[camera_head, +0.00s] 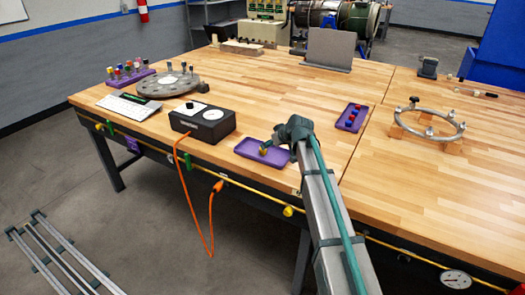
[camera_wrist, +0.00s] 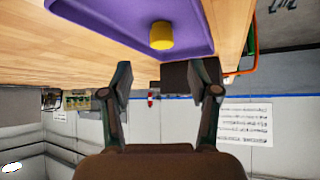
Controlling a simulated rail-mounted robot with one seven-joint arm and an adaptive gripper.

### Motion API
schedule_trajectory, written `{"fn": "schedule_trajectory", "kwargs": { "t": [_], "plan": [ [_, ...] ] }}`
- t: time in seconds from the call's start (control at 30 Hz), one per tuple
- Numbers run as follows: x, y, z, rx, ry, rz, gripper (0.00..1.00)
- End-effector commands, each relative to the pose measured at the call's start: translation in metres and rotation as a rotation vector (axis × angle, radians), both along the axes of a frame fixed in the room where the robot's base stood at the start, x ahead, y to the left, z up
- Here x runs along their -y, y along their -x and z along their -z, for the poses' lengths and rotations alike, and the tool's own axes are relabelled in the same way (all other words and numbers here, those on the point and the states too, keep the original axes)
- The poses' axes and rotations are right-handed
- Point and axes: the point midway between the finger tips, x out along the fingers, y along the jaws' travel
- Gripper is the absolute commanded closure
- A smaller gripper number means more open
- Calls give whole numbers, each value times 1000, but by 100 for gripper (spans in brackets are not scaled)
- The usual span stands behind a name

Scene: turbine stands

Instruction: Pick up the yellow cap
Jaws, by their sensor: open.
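The yellow cap (camera_wrist: 161,35) is a small cylinder in a shallow purple tray (camera_wrist: 100,20), shown in the wrist view. In the head view the cap (camera_head: 263,152) shows small in the purple tray (camera_head: 278,160) near the bench's front edge. My gripper (camera_wrist: 160,78) is open, its two fingers apart with nothing between them. In the wrist view the cap lies beyond the fingertips, roughly centred between them. In the head view my gripper (camera_head: 270,145) is at the tray, close to the cap, and partly covers the tray's right part.
A black box with a dial (camera_head: 203,121) stands left of the tray. A second purple tray (camera_head: 352,117) with red pieces lies to the right. A metal ring on wooden blocks (camera_head: 430,122) stands farther right. Bare bench top (camera_head: 270,95) lies behind the tray.

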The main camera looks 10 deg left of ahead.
Motion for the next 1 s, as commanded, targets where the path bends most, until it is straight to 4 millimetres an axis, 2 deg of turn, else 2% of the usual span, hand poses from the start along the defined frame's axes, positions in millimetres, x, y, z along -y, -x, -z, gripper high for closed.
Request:
{"fn": "schedule_trajectory", "kwargs": {
  "t": [0.1,0.37,0.73,1.0],
  "plan": [
    [-9,-11,11,-1,0,-1,39],
    [-16,-18,22,0,-1,-1,39],
    [-36,-40,54,0,-1,1,39],
    [-37,-40,57,0,-1,1,41]
  ]
}}
